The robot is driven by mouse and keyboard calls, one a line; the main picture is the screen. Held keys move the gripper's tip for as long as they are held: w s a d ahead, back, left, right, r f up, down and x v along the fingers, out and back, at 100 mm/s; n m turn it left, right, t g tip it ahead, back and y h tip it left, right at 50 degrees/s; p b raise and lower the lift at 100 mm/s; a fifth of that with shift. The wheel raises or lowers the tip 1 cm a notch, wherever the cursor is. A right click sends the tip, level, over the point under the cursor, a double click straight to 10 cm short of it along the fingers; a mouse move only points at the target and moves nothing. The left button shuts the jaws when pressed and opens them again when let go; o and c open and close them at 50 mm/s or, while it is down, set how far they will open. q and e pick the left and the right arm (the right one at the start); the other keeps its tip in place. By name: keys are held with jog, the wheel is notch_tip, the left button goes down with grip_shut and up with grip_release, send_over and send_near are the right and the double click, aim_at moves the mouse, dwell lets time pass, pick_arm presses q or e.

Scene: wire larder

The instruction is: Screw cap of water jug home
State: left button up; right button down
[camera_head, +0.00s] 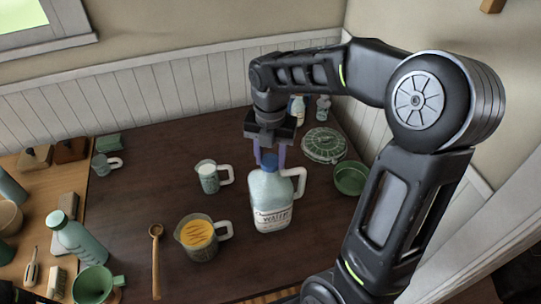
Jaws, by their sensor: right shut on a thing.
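The water jug (270,198) stands upright on the dark table. It is pale and translucent, with a printed label and a white handle on its right side. Its blue cap (270,160) sits at the top of the neck. My right gripper (270,158) reaches down from above, with its fingers on both sides of the cap, shut on it. The fingers partly cover the cap, and I cannot tell how far down on the thread it sits. My left gripper is not in view.
A measuring jug with orange contents (198,238), a white-filled jug (208,178) and a wooden spoon (156,258) stand or lie left of the water jug. A green bowl (349,179) and a green lidded dish (324,145) are to the right. The table's back left is mostly clear.

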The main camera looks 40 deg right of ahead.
jog(key=shift+f+b, duration=0.5)
jog(key=shift+f, duration=0.2)
dwell(0.5)
jog(key=m, duration=0.4)
jog(key=shift+m, duration=0.3)
jog(key=m, duration=0.3)
jog(key=shift+m, duration=0.8)
jog(key=shift+b, duration=0.3)
